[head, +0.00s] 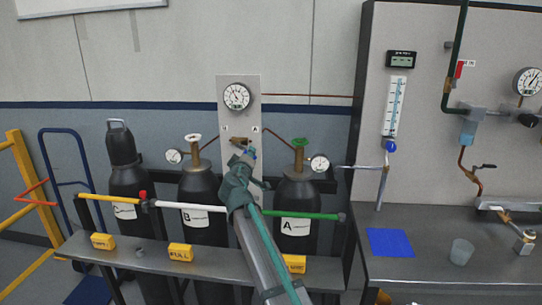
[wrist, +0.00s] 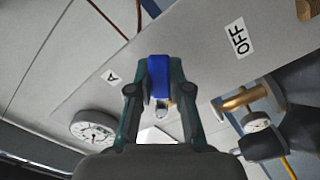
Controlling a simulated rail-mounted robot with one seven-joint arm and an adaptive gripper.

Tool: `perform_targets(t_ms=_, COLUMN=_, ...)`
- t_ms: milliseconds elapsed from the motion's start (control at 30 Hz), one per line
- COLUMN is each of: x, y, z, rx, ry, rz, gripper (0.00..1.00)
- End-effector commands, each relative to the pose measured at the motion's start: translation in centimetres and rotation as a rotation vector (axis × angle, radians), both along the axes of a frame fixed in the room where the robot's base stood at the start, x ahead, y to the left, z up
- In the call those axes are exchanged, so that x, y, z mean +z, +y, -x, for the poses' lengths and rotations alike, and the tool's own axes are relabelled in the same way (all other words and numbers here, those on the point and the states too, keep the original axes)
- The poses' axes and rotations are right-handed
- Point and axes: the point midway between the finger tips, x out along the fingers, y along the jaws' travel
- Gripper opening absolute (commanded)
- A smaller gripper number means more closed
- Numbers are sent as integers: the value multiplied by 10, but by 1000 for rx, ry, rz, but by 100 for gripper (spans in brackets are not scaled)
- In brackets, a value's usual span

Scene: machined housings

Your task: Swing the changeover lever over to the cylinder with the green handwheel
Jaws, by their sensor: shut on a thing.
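The changeover lever's blue grip (wrist: 159,78) sits between the two fingers of my gripper (wrist: 159,68) in the wrist view, and the fingers are shut on it. In the head view my gripper (head: 246,160) covers most of the lever at the grey panel (head: 237,82), just below a brass fitting (head: 239,141). The green handwheel (head: 300,142) tops the dark cylinder A (head: 296,190), right of my gripper. In the wrist view the lever lies between the label A (wrist: 112,77) and the label OFF (wrist: 240,39). Its exact angle is partly hidden.
Cylinder B (head: 199,181), with a white handwheel (head: 193,138), stands left of my arm, and capped cylinder C (head: 124,176) farther left. A retaining bar (head: 310,215) and a shelf (head: 215,260) run in front. A bench (head: 430,235) stands at right.

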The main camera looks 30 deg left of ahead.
Motion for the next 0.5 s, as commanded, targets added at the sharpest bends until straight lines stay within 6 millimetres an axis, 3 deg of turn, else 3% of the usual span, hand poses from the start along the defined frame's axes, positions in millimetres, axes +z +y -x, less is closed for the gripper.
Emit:
perform_targets(t_ms=200, x=1, y=11, z=12, rx=15, ry=-12, rz=28, gripper=0)
perform_targets(t_ms=500, x=1, y=11, z=12, rx=16, ry=-15, rz=32, gripper=0)
